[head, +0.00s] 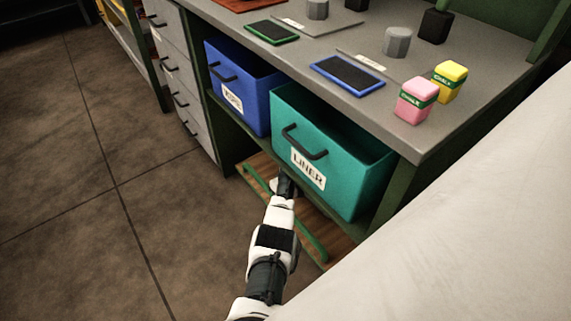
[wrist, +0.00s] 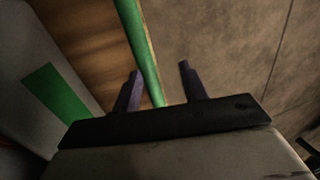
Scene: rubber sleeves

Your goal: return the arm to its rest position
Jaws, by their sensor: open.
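My arm (head: 273,250) reaches forward and down from the bottom of the head view, white with black joints. My gripper (head: 286,180) is at its end, dark and small, in front of the lower part of the teal bin marked LINER. In the wrist view my gripper (wrist: 158,68) shows two dark fingers spread apart, with nothing held between them. A green strip (wrist: 138,45) edging a wooden board passes behind the gap between the fingers. I cannot tell whether a finger touches it.
The teal bin (head: 345,152) and a blue bin (head: 243,92) stand on the shelf under the grey bench (head: 440,128). A wooden lower shelf (head: 256,165) with a green edge lies below. Drawers (head: 180,75) stand to the left. The tiled floor (head: 80,200) at left is clear.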

